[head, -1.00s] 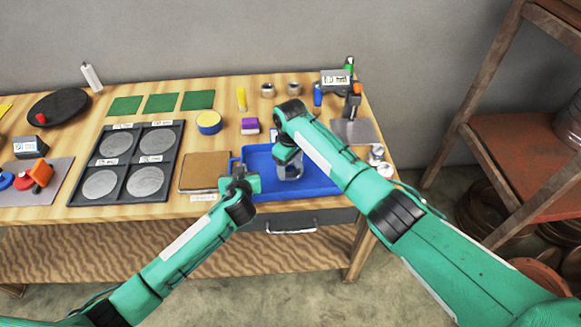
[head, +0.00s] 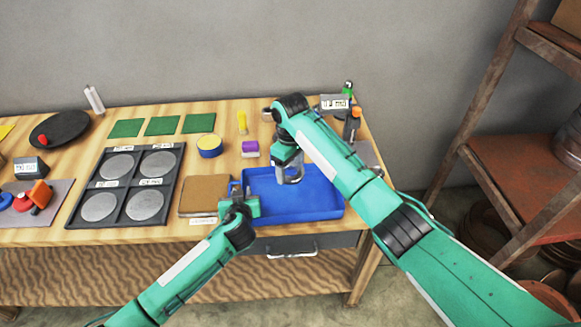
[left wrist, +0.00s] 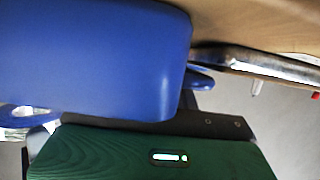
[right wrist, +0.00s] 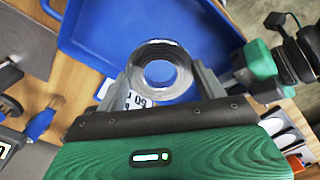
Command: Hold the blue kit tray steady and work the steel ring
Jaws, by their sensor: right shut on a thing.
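The blue kit tray (head: 325,203) lies at the front edge of the wooden table. My left gripper (head: 239,190) is at the tray's left edge, its fingers apart. In the left wrist view the tray wall (left wrist: 100,60) fills the upper left, close to the fingers, and hides part of them; contact cannot be told. My right gripper (head: 290,178) is over the tray, pointing down. In the right wrist view it is shut on the steel ring (right wrist: 158,50), whose round opening faces the camera. The tray (right wrist: 85,35) shows behind the ring.
A brown board (head: 205,195) and a black tray with grey discs (head: 130,165) stand to the left. A purple-and-white block (head: 250,148), a yellow stick (head: 242,122) and a steel ring (head: 267,115) stand behind the tray. A rusty shelf (head: 530,165) is at the right.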

